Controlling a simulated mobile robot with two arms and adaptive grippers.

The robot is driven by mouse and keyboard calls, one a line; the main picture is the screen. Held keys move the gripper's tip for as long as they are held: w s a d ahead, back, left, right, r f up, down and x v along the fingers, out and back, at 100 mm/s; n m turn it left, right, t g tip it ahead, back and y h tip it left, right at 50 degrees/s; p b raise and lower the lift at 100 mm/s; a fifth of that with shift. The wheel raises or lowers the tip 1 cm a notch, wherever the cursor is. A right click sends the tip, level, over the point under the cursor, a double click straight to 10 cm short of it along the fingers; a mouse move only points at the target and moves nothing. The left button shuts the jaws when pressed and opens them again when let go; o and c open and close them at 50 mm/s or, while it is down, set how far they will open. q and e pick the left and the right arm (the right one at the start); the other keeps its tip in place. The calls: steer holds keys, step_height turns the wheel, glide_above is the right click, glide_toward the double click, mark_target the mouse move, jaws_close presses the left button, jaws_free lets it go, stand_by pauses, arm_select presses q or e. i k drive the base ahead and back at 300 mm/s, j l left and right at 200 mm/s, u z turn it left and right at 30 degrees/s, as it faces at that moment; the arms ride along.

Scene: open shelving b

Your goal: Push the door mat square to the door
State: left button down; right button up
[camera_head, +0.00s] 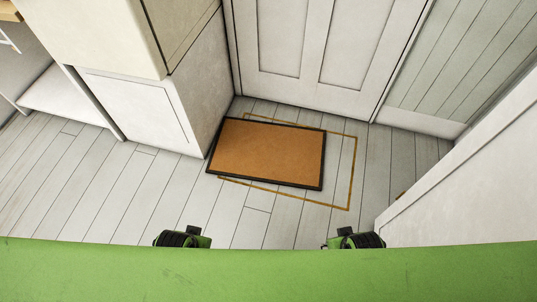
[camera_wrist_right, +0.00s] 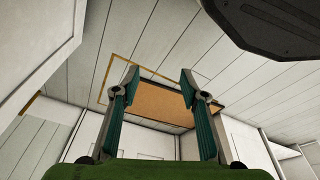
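The door mat (camera_head: 266,153), brown with a black border, lies flat on the floor in front of the white door (camera_head: 320,50). A thin orange outline (camera_head: 352,175) is marked on the floor. The mat covers part of the outline, sits left of it and is turned slightly relative to it and to the door. In the right wrist view, my right gripper (camera_wrist_right: 160,85) is open and empty, and the mat (camera_wrist_right: 155,105) shows beyond its fingers, apart from them. I cannot make out my left gripper in either view.
A white cabinet (camera_head: 140,105) stands close to the mat's left edge; I cannot tell whether they touch. A white panel or wall (camera_head: 475,185) stands at the right. The plank floor (camera_head: 225,215) in front of the mat is clear.

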mark_target(288, 156)
steer(key=i+j+z, duration=0.1)
steer(key=i+j, duration=0.25)
steer(key=i, duration=0.25)
steer(key=i+j, duration=0.45)
steer(key=i, duration=0.15)
steer(key=l+z, duration=0.05)
